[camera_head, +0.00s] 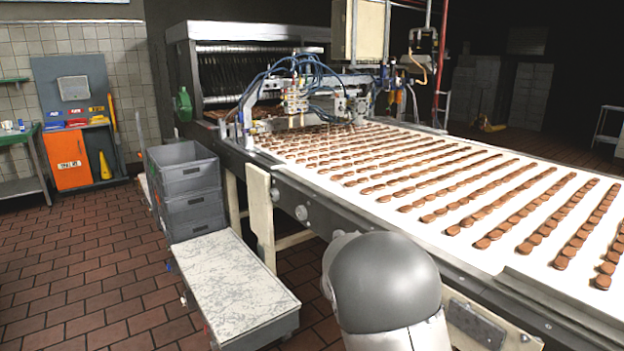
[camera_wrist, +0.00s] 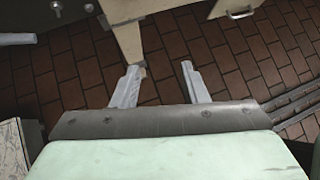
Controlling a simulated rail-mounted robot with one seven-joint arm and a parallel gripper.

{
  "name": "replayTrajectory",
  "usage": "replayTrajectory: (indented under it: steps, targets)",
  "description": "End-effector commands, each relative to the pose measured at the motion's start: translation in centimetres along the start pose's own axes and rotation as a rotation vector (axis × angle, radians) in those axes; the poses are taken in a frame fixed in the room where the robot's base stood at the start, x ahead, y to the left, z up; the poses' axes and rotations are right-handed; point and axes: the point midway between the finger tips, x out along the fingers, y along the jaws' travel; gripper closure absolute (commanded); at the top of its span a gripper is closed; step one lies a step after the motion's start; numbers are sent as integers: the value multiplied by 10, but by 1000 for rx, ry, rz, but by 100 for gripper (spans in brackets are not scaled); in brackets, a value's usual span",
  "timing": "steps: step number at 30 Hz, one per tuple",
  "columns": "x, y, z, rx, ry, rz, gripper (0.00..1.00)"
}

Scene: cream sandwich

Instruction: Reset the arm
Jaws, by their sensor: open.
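My gripper (camera_wrist: 165,80) shows in the wrist view with its two grey fingers spread apart. It is open, and nothing is between the fingers. Brick-tiled floor shows beyond and between the fingertips. A cream panel (camera_wrist: 134,40) of the machine's leg lies just past the left finger in that picture. In the head view a rounded grey part of my arm (camera_head: 385,280) stands in front of the conveyor's near side. The gripper itself cannot be seen in the head view.
A conveyor (camera_head: 480,240) carries rows of round brown biscuits (camera_head: 375,187) under a depositing machine (camera_head: 300,95). Stacked grey crates (camera_head: 190,200) stand left of it, behind a low white-topped platform (camera_head: 235,285). An orange cabinet (camera_head: 70,160) stands at the far left. Open floor lies at left.

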Motion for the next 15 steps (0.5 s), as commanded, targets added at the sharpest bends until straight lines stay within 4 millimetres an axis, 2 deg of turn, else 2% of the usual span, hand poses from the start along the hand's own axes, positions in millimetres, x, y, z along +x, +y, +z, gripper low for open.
replayTrajectory:
  steps: [1,3,9,12,15]
  targets:
    - [-12,-32,5,181,95,-23,60]
    - [-27,-70,0,427,213,-71,60]
    - [-81,-170,-26,1093,489,-280,60]
    - [-106,-210,-43,1374,582,-405,60]
    - [-124,-238,-59,1589,639,-517,60]
